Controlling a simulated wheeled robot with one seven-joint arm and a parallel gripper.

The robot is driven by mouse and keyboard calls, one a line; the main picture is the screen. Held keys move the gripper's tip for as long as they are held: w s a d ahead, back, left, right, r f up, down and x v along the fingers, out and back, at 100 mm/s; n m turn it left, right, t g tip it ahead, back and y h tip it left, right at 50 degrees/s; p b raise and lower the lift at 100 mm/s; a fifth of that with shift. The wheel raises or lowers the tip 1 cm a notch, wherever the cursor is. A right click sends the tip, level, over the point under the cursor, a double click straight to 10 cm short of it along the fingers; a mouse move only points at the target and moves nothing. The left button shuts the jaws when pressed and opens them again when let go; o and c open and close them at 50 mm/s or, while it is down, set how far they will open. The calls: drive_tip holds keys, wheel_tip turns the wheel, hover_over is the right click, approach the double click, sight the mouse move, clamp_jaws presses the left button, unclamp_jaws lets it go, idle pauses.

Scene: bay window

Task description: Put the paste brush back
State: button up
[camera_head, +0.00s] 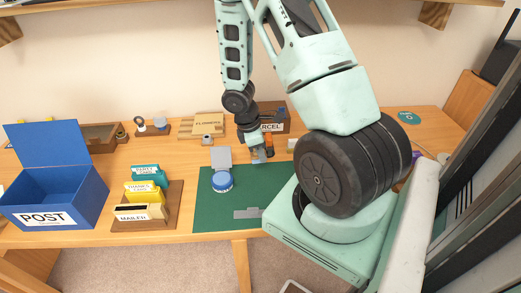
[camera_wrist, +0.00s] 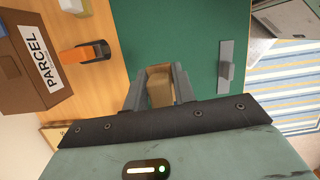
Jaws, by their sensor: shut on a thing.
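My gripper (camera_head: 258,157) hangs over the back edge of the green mat (camera_head: 203,213). In the wrist view my gripper (camera_wrist: 158,84) is shut on a tan, wood-coloured piece (camera_wrist: 160,82), which I take to be the paste brush. Its far end and bristles cannot be made out.
A brown PARCEL box (camera_wrist: 30,60) and an orange-and-black desk item (camera_wrist: 88,52) are close by. A grey flat piece (camera_head: 247,213) lies on the mat. The letter rack (camera_head: 172,215) and blue POST box (camera_head: 85,205) stand left. The mat's front is mostly clear.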

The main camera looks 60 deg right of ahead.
drive_tip(key=shift+f+b, duration=3.75)
drive_tip(key=shift+f, duration=1.15)
drive_tip(key=shift+f, duration=0.2)
drive_tip(key=o, duration=1.1)
drive_tip(key=p+v, duration=0.2)
drive_tip(key=v, duration=1.5)
drive_tip(key=shift+r, duration=0.25)
